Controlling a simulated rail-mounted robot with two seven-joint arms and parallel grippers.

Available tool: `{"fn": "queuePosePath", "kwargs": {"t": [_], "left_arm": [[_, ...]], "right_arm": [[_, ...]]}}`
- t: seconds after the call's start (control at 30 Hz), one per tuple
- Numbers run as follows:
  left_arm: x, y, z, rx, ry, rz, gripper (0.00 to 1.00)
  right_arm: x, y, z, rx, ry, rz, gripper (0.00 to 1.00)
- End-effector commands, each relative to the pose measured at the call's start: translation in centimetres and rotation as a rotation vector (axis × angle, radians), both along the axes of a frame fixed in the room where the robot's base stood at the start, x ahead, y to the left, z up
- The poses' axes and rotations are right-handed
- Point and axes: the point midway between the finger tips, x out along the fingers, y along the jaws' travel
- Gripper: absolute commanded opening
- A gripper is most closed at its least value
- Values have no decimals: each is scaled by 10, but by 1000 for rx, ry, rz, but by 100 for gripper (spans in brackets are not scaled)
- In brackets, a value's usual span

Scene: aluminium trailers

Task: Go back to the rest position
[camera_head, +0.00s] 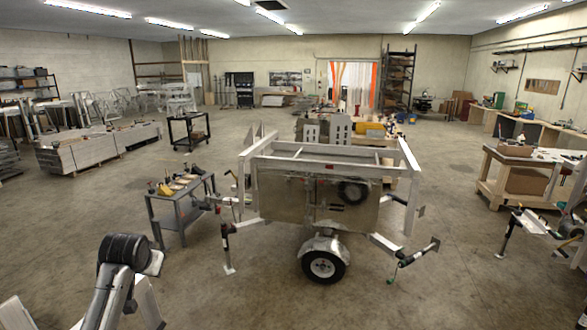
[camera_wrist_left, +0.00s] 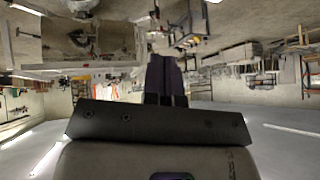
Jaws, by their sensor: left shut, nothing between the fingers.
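My left gripper (camera_wrist_left: 165,62) shows in the left wrist view as two dark fingers pressed together. It is shut and holds nothing. The wrist picture is upside down, with the room's ceiling at the bottom. In the head view a grey arm link of mine with a black joint rises at the lower left. I cannot make out the left gripper's fingers there. My right gripper is in neither view. An aluminium trailer (camera_head: 285,200) stands in the middle of the head view, apart from my arm.
A grey tool table (camera_head: 182,205) stands left of the trailer, and a black cart (camera_head: 190,132) is farther back. A wooden workbench (camera_head: 525,175) is at the right. Stacked panels (camera_head: 80,150) lie at the far left. The floor in front of the trailer is clear.

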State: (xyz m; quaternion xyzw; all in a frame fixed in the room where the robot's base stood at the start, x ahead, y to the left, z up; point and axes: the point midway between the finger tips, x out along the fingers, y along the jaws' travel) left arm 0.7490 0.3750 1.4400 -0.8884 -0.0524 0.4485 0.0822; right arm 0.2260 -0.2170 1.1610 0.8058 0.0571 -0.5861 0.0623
Motion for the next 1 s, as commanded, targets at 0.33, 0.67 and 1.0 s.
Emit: {"fn": "queuePosePath", "kwargs": {"t": [0.33, 0.67, 1.0], "left_arm": [[-77, -72, 114, 54, -419, -55, 0], [-212, -129, 12, 21, -435, -151, 0], [-348, -151, -118, -68, -165, -179, 0]], "right_arm": [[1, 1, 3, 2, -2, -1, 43], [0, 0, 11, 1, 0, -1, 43], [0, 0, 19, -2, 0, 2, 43]]}}
